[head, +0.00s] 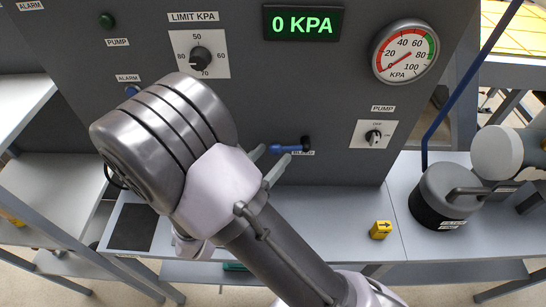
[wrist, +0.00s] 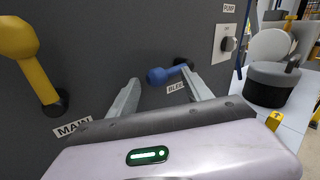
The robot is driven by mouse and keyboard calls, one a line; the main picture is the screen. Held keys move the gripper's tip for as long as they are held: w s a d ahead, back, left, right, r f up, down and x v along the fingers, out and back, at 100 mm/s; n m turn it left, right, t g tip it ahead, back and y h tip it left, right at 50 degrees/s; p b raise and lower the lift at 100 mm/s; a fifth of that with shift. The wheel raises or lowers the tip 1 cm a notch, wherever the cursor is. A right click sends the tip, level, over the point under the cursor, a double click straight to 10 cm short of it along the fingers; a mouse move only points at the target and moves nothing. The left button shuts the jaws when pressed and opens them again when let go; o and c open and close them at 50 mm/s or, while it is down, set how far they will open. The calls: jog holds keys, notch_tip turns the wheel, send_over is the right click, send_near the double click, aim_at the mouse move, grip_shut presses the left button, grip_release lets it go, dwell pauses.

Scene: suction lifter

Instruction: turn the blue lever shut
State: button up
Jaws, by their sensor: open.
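The blue lever (head: 288,149) is on the dark panel above a label that reads as BLEED. It points left, roughly level, from its dark pivot in the head view. In the wrist view the blue lever (wrist: 166,74) shows between and beyond the two fingers. My gripper (head: 266,160) is open and close to the panel. In the wrist view my gripper (wrist: 157,95) has one finger left of the lever and one near its pivot end at the right. I cannot tell whether a finger touches the lever.
A yellow lever (wrist: 32,60) labelled MAIN is at the left in the wrist view. The display (head: 303,23) reads 0 KPA, and the gauge (head: 405,52) is near zero. A pump switch (head: 373,135), a yellow block (head: 381,229) and a grey canister (head: 447,194) are to the right.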

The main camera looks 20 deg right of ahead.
jog(key=shift+x, duration=0.8)
grip_shut()
